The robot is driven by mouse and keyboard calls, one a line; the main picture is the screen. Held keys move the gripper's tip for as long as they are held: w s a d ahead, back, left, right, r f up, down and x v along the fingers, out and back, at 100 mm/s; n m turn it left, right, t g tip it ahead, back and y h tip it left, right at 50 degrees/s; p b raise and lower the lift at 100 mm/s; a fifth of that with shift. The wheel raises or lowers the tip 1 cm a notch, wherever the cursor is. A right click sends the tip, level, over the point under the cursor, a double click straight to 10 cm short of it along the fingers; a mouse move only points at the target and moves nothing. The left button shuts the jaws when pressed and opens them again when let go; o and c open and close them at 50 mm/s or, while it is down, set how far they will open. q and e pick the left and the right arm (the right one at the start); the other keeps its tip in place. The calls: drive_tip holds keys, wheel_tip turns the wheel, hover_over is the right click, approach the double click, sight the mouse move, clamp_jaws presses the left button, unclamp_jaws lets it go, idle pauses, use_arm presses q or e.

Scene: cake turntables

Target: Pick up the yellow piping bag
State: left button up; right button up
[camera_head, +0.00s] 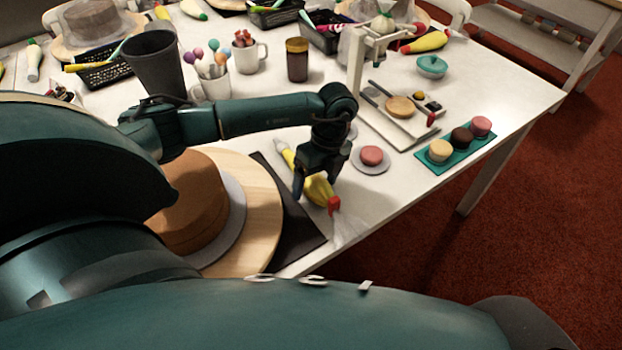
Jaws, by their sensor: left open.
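The yellow piping bag (318,193) lies on the white table near its front edge, with a red band and a clear end toward the front and a pale tip toward the back. My left gripper (314,188) is directly over it, pointing down and open. Its fingers appear on either side of the bag's body, and part of the bag is hidden by the gripper. I cannot tell whether the fingers touch it. My right gripper is not in view.
A brown cake (194,212) on a round wooden turntable (262,212) stands left of the bag, beside a dark mat (297,232). A plate with a pink macaron (371,156) is just to the right. Another yellow bag (426,42) lies at the back right.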

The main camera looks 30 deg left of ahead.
sight(317, 178)
use_arm(q)
drive_tip(key=shift+c, duration=0.5)
drive_tip(key=shift+r, duration=0.1)
drive_tip(key=c, duration=0.6)
drive_tip(key=v, duration=0.3)
drive_tip(key=s+v, duration=0.1)
drive_tip(key=v, duration=0.2)
drive_tip(key=s+v, duration=0.1)
drive_tip(key=v, duration=0.2)
drive_tip(key=shift+w+a+r, duration=0.1)
drive_tip(key=shift+a+r, duration=0.2)
drive_tip(key=shift+r, duration=0.3)
drive_tip(key=shift+o, duration=0.5)
drive_tip(key=shift+c, duration=1)
